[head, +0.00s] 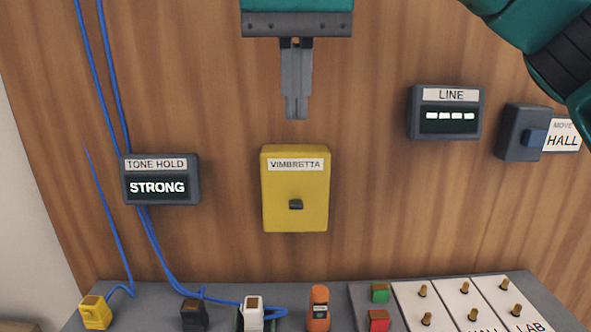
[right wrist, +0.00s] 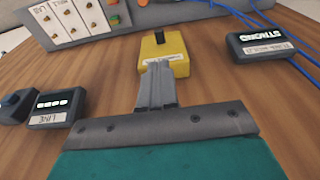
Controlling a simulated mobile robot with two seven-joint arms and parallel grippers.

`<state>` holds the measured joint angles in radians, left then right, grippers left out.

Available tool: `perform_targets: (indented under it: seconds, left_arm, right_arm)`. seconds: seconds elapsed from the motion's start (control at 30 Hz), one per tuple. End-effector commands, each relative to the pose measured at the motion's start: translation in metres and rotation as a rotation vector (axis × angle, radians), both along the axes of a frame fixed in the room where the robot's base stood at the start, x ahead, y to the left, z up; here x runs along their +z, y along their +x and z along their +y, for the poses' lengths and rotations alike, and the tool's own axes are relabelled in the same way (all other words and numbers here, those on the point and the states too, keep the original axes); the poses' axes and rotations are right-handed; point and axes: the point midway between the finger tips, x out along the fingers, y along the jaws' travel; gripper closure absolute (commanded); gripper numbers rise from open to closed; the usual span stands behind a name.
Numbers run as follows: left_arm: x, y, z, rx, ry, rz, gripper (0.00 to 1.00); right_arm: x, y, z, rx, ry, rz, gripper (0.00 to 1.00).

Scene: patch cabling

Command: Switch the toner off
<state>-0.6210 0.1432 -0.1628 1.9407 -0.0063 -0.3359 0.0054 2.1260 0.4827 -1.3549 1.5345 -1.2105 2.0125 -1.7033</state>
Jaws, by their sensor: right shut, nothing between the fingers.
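A yellow box (head: 295,170) labelled VIMBRETTA is on the upright wooden board, with a small dark switch lever (head: 296,204) low on its face. The box (right wrist: 178,62) and lever (right wrist: 160,37) also show in the right wrist view. No label reads "toner". A dark display (head: 160,180) labelled TONE HOLD reads STRONG, left of the box. My right gripper (head: 297,116) is shut and empty, its fingers pointing down just above the box in the head view. In the right wrist view its fingertips (right wrist: 157,64) overlap the box's near edge; contact cannot be told. My left gripper is not in view.
A LINE display (head: 446,120) and a switch box (head: 523,132) beside a HALL label are at right. Below, a grey panel (head: 350,290) holds several coloured plugs, green and red buttons and brass toggles. Blue cables (head: 118,100) run down the left. Bare board surrounds the yellow box.

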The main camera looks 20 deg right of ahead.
Motion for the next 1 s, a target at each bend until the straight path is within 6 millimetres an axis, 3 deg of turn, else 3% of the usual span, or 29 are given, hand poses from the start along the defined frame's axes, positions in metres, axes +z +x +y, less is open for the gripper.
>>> perform_targets:
  seconds: [0.27, 0.7, 1.0]
  left_arm:
    - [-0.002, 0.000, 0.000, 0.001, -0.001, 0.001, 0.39]
    - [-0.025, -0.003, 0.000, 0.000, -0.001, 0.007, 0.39]
    - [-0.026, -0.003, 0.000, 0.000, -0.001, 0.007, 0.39]
  right_arm:
    - [-0.005, 0.001, 0.000, -0.001, 0.003, 0.002, 1.00]
    - [-0.077, 0.010, -0.003, -0.001, 0.003, 0.004, 1.00]
    - [-0.099, 0.014, -0.003, -0.001, 0.005, 0.001, 1.00]
